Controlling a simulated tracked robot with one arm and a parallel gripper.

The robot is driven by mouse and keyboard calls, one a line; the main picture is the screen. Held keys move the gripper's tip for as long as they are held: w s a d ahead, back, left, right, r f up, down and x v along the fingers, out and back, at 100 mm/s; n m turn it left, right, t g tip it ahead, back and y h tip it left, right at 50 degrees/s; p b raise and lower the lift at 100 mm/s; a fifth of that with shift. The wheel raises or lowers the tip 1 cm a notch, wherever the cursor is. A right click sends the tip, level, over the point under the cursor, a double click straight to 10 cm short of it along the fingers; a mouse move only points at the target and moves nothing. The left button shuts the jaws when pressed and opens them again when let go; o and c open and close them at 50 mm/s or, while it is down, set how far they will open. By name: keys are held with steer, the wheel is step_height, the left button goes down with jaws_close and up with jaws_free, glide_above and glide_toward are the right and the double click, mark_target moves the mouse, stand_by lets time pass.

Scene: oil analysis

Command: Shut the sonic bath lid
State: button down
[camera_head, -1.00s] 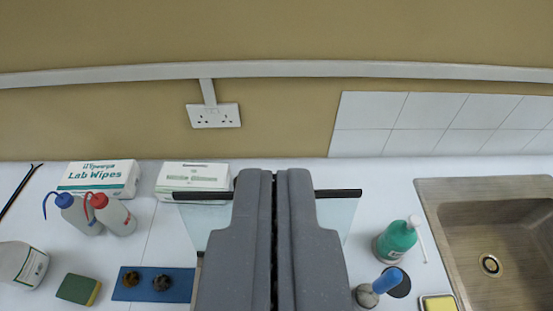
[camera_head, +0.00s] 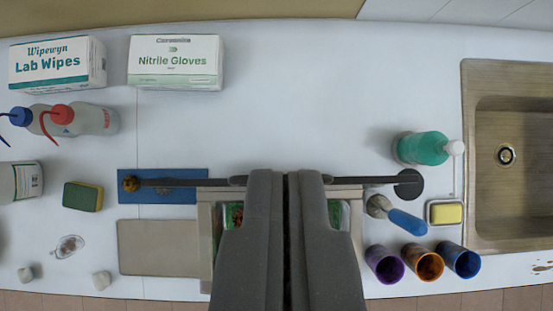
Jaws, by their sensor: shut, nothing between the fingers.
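The sonic bath (camera_head: 206,245) is a beige box, seen from above at the bottom centre and largely hidden by my gripper. Green and reddish contents show inside it on both sides of my fingers. My gripper (camera_head: 279,174) is shut and empty.
Left are lab wipes (camera_head: 57,64), a nitrile gloves box (camera_head: 175,62), wash bottles (camera_head: 90,119), a sponge (camera_head: 83,196) and a blue mat (camera_head: 180,198). Right are a green bottle (camera_head: 423,148), a blue-handled tool (camera_head: 405,220), several coloured cups (camera_head: 422,262) and a sink (camera_head: 480,215). The back middle counter is clear.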

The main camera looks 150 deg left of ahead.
step_height(320, 180, down, 15)
steer(key=w+g+p, duration=0.1)
steer(key=g+p, duration=0.1)
steer(key=p, duration=0.2)
steer(key=shift+w+r, duration=0.15)
steer(key=shift+w, duration=0.15)
stand_by(0.9)
stand_by(0.3)
